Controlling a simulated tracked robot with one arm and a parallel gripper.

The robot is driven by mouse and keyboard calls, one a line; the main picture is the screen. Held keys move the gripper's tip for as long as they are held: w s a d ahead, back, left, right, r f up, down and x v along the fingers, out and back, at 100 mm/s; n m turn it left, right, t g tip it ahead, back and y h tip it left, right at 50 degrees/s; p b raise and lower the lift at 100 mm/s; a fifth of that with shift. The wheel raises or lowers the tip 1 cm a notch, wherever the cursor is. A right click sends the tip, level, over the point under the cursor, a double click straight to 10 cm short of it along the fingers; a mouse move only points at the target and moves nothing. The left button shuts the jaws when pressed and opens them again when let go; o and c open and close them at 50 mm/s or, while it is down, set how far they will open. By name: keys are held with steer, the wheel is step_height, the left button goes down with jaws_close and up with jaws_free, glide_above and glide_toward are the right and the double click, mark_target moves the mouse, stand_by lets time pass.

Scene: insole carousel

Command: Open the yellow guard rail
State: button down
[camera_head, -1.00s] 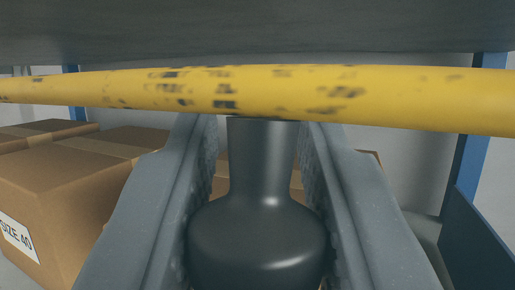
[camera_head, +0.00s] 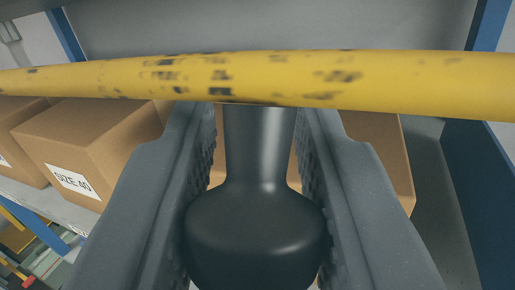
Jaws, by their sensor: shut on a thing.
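The yellow guard rail (camera_head: 290,78) runs across the whole picture, nearly level, with dark scuff marks near its middle. A dark handle (camera_head: 257,225) with a narrow neck and a wide rounded knob hangs below the rail, its neck meeting the rail's lower edge. My gripper (camera_head: 258,135) has its two grey ridged fingers on either side of the handle, shut on it. The fingertips reach up to just under the rail. The ends of the rail are out of view.
Behind the rail, cardboard boxes stand on a shelf; one at the left (camera_head: 95,140) is labelled SIZE 40. Another box (camera_head: 375,150) is partly hidden behind my right finger. A blue upright (camera_head: 480,190) stands at the right. Lower shelving shows at bottom left.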

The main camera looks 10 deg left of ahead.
steer(key=shift+s+r, duration=0.15)
steer(key=shift+r, duration=0.05)
steer(key=c, duration=1.2)
jaws_free()
steer(key=shift+f, duration=0.1)
steer(key=s+b, duration=0.1)
steer(key=s, duration=0.3)
steer(key=s+d+b, duration=0.1)
steer(key=s, duration=0.4)
steer(key=s+b, duration=0.1)
steer(key=s, duration=0.3)
steer(key=shift+s+d+f, duration=0.25)
steer(key=shift+d, duration=0.1)
